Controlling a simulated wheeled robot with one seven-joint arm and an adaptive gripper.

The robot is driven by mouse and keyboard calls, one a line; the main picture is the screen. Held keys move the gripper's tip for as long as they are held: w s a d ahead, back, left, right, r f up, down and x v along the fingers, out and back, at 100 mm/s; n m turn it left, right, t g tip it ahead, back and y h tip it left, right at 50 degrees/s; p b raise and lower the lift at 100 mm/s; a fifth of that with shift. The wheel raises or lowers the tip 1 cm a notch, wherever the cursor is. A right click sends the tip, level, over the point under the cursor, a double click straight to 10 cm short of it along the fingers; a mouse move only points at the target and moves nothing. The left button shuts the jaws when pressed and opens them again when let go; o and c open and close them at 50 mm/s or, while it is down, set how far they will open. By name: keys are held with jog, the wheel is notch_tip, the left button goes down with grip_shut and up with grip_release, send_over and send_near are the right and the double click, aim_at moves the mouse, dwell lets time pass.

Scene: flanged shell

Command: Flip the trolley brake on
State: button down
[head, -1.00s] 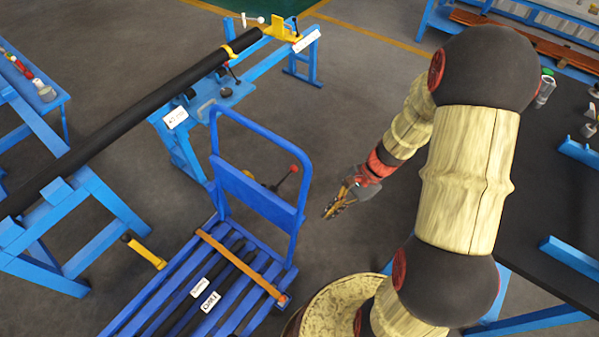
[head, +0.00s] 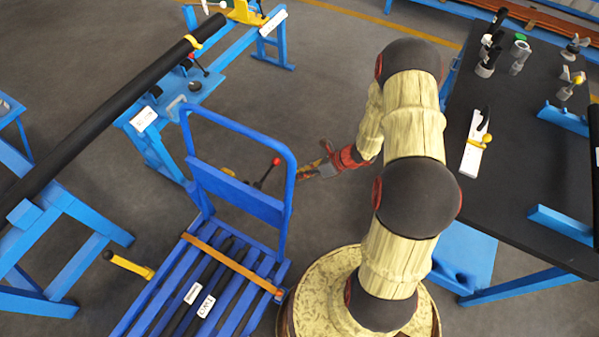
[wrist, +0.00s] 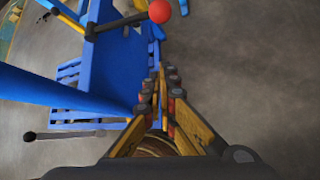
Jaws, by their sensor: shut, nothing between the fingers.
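A dark lever with a red ball knob (head: 276,161) stands out behind the handle panel. In the wrist view the red knob (wrist: 160,11) and its dark rod (wrist: 118,25) show at the top, beyond the fingers. My gripper (head: 303,174) is shut and empty, just right of the handle frame and close to the lever, apart from the knob. In the wrist view its fingertips (wrist: 160,82) come together beside the blue frame.
A long black pipe (head: 110,105) lies on blue stands at the left. A yellow handle (head: 130,265) sticks out left of the trolley. Dark rods with white labels lie on its deck under an orange strap (head: 232,262). A black-topped bench (head: 510,190) stands at right. Grey floor is open behind the handle.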

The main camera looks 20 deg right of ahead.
jog(key=b+x, duration=0.2)
jog(key=x, duration=0.5)
jog(key=w+r, duration=0.2)
jog(key=r, duration=0.1)
jog(key=shift+w+a, duration=0.15)
jog(key=shift+a, duration=0.05)
jog(key=shift+w+d+r+p, duration=0.1)
jog(key=shift+r+p, duration=0.3)
jog(key=shift+r, duration=0.35)
notch_tip(320, 180, up, 9)
jog(key=s+a+p, duration=0.1)
jog(key=a+p, duration=0.1)
jog(key=p, duration=0.5)
jog(key=shift+s+a, duration=0.15)
jog(key=shift+s, duration=0.15)
jog(key=shift+f, duration=0.1)
dwell(0.5)
